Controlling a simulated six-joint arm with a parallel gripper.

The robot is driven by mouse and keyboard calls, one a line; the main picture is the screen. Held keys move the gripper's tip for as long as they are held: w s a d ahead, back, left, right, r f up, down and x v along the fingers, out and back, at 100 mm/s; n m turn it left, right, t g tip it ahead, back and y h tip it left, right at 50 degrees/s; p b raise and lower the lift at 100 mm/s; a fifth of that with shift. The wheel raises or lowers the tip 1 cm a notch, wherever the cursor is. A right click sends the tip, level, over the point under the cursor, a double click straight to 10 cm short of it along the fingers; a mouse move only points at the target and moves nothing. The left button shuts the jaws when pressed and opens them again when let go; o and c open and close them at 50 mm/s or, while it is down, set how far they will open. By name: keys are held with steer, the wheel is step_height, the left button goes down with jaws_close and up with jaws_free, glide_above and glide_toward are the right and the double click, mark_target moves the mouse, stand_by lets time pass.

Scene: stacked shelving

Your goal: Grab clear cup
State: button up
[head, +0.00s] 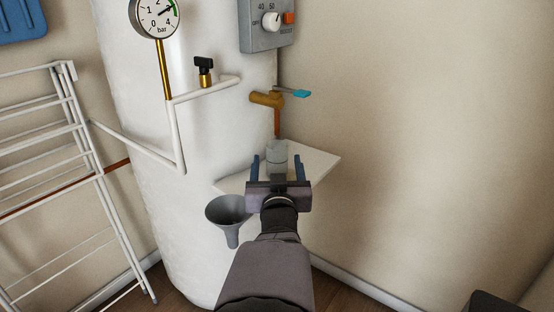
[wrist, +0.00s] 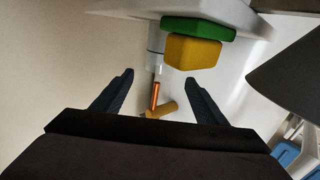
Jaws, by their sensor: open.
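The clear cup (head: 277,149) looks greyish and see-through, and stands on a small white shelf below a brass tap. In the wrist view the cup (wrist: 155,46) is a pale cylinder beside a green and yellow sponge, which covers part of it. My gripper (head: 278,158) is open, its two blue fingers pointing toward the shelf. In the head view they appear on either side of the cup's lower part, but I cannot tell how far short of it they are. In the wrist view nothing is between the fingers (wrist: 158,76); the cup and sponge lie beyond the tips.
The white shelf (head: 318,163) is fixed by the white boiler (head: 130,85). The brass tap (head: 267,99) with its copper spout hangs above. A grey funnel (head: 228,211) is left of my gripper. The sponge (wrist: 193,50) sits close to the cup. A white drying rack (head: 50,150) stands left.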

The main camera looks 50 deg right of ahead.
mark_target(277, 152)
steer(key=p, duration=0.3)
steer(key=shift+w+d+r, duration=0.25)
steer(key=shift+w+d, duration=0.1)
steer(key=shift+d, duration=0.05)
steer(key=shift+w+d+f+p, duration=0.1)
steer(key=shift+w+d+p, duration=0.15)
steer(key=shift+p, duration=0.85)
steer(key=shift+d+f, duration=0.1)
steer(key=shift+d+f, duration=0.1)
steer(key=shift+w+d, duration=0.25)
steer(key=shift+b+x, duration=0.3)
steer(key=shift+x, duration=1.9)
steer(key=shift+s, duration=0.1)
steer(key=c, duration=1.1)
